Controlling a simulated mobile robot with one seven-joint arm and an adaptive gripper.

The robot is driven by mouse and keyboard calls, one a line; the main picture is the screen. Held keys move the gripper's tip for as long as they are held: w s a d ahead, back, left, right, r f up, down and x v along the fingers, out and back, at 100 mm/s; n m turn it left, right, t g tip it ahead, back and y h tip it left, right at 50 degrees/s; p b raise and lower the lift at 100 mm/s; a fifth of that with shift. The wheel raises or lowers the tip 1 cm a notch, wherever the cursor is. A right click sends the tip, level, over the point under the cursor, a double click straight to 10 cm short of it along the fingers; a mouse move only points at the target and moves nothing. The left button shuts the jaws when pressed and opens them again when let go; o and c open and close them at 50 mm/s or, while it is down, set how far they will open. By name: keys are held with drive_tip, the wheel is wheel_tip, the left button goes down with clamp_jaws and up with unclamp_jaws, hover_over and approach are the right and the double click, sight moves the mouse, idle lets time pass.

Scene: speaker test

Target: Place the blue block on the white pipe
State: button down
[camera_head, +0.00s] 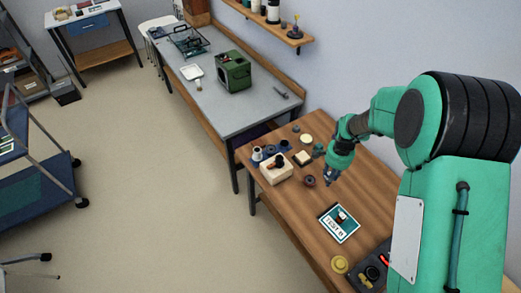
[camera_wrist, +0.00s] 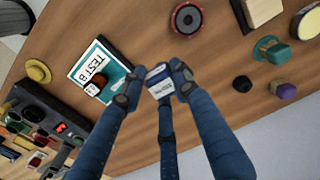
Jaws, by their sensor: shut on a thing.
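My gripper (camera_wrist: 156,88) is shut on a small blue block (camera_wrist: 158,80) with a pale label, seen between the dark blue fingers in the wrist view. In the head view my gripper (camera_head: 329,176) hangs above the wooden table (camera_head: 375,195); the block cannot be made out clearly there. A small white upright cylinder (camera_head: 257,154), possibly the white pipe, stands at the table's far left end, apart from my gripper. I cannot confirm that it is a pipe.
A board marked TEST B (camera_wrist: 98,68) carries small dark and white parts. A round red-rimmed speaker (camera_wrist: 186,18), a yellow item (camera_wrist: 38,71) and a dark control box (camera_wrist: 42,108) lie nearby. A pale box (camera_head: 275,174) stands near the table's left edge.

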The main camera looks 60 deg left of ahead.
drive_tip(key=s+a+r, duration=0.2)
drive_tip(key=s+a, duration=0.6)
drive_tip(key=s, duration=0.3)
drive_tip(key=s+a+r, duration=0.2)
drive_tip(key=s+a, duration=0.7)
drive_tip(key=s, duration=0.1)
drive_tip(key=shift+s+r+n+p, duration=0.25)
drive_tip(key=shift+s+n+p, duration=0.05)
drive_tip(key=shift+s+p, duration=0.1)
hover_over(257, 150)
drive_tip(key=shift+w+f, duration=0.1)
drive_tip(key=shift+f, duration=0.6)
drive_tip(key=shift+f, duration=1.8)
drive_tip(key=shift+f, duration=0.15)
